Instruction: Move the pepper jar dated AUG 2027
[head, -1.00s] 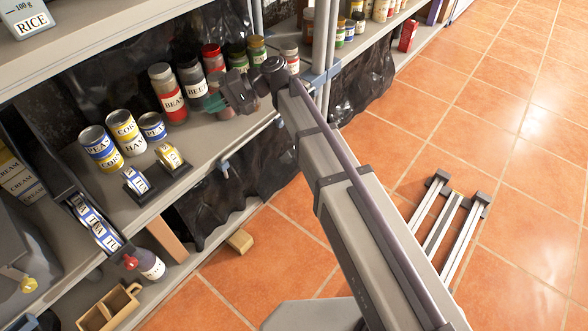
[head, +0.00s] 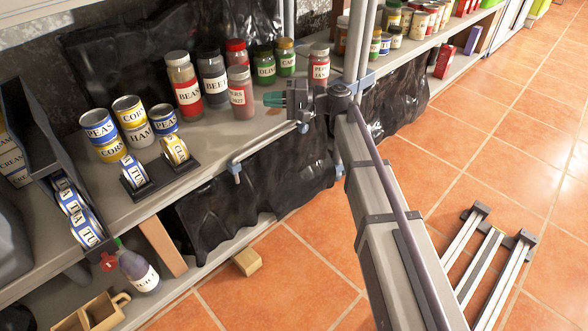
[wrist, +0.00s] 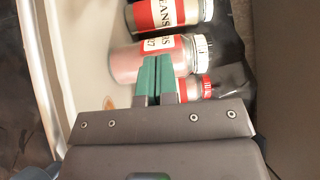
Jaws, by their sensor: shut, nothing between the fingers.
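A jar with red contents and a pale lid (head: 240,92) stands upright on the shelf, in front of the bean and beet jars. Its label is partly legible, ending in "ERS" with a smaller date line I cannot fully read. A similar jar labelled "PEP" and "JAN" (head: 319,64) stands farther right. My gripper (head: 270,99) is shut and empty, its green fingertips just right of the first jar. In the wrist view the shut fingers (wrist: 155,78) point at a red-filled jar (wrist: 138,62) whose label shows "27"; they overlap its near edge, so contact is unclear.
Cans (head: 98,128) and a small can rack (head: 154,172) are to the left.

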